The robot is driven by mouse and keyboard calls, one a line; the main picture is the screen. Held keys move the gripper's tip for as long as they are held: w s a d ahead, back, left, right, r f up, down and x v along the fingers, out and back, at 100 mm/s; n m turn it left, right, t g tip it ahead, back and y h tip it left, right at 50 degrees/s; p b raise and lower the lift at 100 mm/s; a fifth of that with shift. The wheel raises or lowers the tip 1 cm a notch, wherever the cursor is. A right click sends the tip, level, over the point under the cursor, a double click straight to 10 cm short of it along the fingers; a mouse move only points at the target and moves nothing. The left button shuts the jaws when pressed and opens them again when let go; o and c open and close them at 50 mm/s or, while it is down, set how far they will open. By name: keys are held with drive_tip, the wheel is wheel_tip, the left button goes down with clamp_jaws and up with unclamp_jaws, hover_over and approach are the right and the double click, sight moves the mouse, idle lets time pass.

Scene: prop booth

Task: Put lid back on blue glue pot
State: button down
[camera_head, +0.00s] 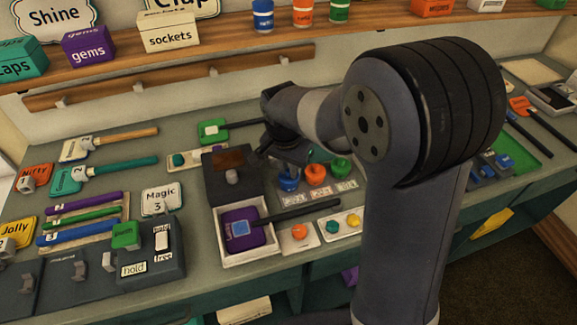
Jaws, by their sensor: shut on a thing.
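The blue glue pot (288,183) stands upright at the left of a short row of pots on the bench, with a small label in front. My gripper (286,163) points down directly over this pot. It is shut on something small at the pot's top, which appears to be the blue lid. The jaws and wrist hide most of it, so I cannot tell whether the lid touches the rim or is seated.
An orange pot (316,175) and a green pot (340,169) stand close to the right. A dark box (232,175) and a white tray (262,250) with a purple pad stand to the left. Small cards with coloured discs lie in front. A shelf (215,41) runs behind.

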idle(0.3)
drive_tip(key=c, duration=1.3)
unclamp_jaws()
drive_tip(key=shift+o, duration=0.5)
drive_tip(key=o, duration=0.4)
drive_tip(key=shift+c, duration=0.2)
drive_tip(key=shift+r+p, duration=2.7)
drive_tip(key=shift+r, duration=0.8)
drive_tip(key=shift+c, duration=0.3)
